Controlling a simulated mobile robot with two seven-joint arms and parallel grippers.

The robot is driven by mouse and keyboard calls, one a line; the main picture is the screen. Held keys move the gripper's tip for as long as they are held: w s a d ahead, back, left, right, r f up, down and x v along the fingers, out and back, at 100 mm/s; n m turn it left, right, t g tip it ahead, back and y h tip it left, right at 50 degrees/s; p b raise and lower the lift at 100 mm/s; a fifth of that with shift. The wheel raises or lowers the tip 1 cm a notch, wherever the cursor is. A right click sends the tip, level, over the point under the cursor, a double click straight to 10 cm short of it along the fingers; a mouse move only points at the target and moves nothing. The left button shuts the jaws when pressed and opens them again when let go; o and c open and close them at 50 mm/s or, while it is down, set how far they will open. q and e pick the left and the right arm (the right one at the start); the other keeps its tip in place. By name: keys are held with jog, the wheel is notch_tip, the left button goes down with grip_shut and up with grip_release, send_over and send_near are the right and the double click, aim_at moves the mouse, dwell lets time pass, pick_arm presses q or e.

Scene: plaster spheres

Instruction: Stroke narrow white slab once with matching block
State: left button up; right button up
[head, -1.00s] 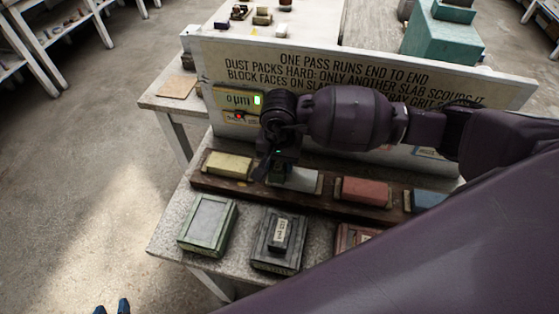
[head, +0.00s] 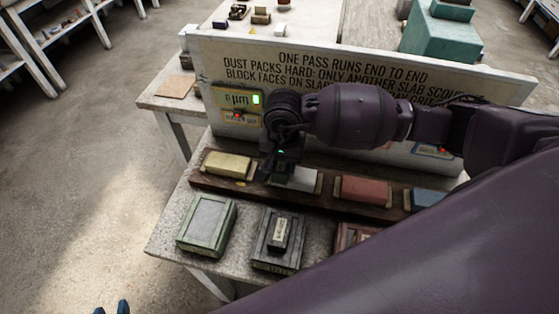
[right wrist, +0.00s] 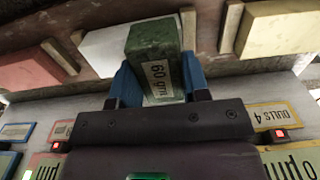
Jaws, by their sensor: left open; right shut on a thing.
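The white slab (head: 306,181) sits in the dark wooden rack between a yellow and a red slab; it also shows in the right wrist view (right wrist: 103,46). My right gripper (head: 279,176) is over its left part, and its blue fingers are shut on a green block (right wrist: 153,42) with a label that seems to read 60 and a blurred word. The block overlaps the white slab in the wrist view; I cannot tell whether they touch. My left gripper (head: 112,308) shows only its blue fingertips at the bottom edge, apart and empty.
The rack (head: 330,199) also holds a yellow slab (head: 228,165), a red slab (head: 365,190) and a blue slab (head: 428,198). In front lie a green-framed box (head: 207,222) and a dark box (head: 276,256) with a labelled block. A lettered board (head: 230,60) stands behind.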

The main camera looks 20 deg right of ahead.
aim_at(301, 175)
jog(key=shift+s+d+f, duration=0.1)
jog(key=shift+d, duration=0.05)
jog(key=shift+s+d, duration=0.25)
jog(key=shift+d, duration=0.1)
jog(key=shift+s+d+b, duration=0.35)
jog(key=shift+d, duration=0.05)
jog(key=shift+s+d, duration=0.3)
jog(key=shift+d, duration=0.1)
jog(key=shift+s+d+b, duration=0.3)
jog(key=shift+d+b, duration=0.05)
jog(key=shift+d, duration=0.05)
jog(key=shift+d, duration=0.15)
